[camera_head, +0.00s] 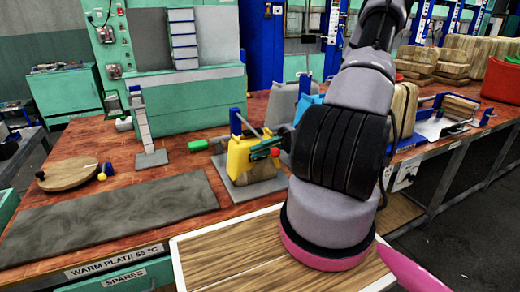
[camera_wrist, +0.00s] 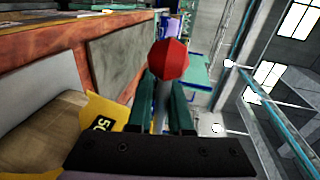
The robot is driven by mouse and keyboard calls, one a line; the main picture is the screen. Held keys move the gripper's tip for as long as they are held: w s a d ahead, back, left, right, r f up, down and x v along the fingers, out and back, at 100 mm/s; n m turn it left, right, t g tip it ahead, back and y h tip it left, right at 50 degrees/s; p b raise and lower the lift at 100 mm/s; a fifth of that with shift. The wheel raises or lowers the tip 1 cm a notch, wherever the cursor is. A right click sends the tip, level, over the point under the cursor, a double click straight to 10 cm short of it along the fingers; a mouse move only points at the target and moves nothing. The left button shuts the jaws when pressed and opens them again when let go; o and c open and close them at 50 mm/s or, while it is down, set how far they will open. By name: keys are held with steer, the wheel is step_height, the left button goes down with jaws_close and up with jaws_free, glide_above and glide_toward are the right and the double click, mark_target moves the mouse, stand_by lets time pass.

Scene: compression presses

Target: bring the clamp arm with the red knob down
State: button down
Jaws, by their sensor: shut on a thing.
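The red knob (camera_wrist: 168,60) is large and faceted in the wrist view, at the end of a thin grey rod, the clamp arm (camera_wrist: 162,100). My gripper (camera_wrist: 164,90) has its two teal fingers on either side of this rod, just below the knob, and is shut on it. In the head view the red knob (camera_head: 275,152) shows small beside the yellow clamp body (camera_head: 240,156), with my gripper (camera_head: 263,150) at it. The yellow body stands on a grey plate by a wood block. My arm hides the area to its right.
A green-ended handle (camera_head: 197,145) lies left of the clamp. A blue post (camera_head: 236,122) rises behind it. A dark flat plate (camera_head: 110,215) covers the bench's front left. A wooden-topped tray (camera_head: 225,262) is in front. Wooden blocks stand at right.

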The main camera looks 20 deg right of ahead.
steer(key=shift+d+f, duration=0.1)
steer(key=shift+f, duration=0.1)
steer(key=c, duration=0.9)
jaws_free()
steer(key=shift+f, duration=0.1)
steer(key=d, duration=0.3)
steer(key=d+r, duration=0.1)
steer(key=d, duration=0.3)
steer(key=d+r, duration=0.1)
steer(key=d, duration=0.2)
steer(key=shift+s+d+r, duration=0.15)
steer(key=shift+d, duration=0.1)
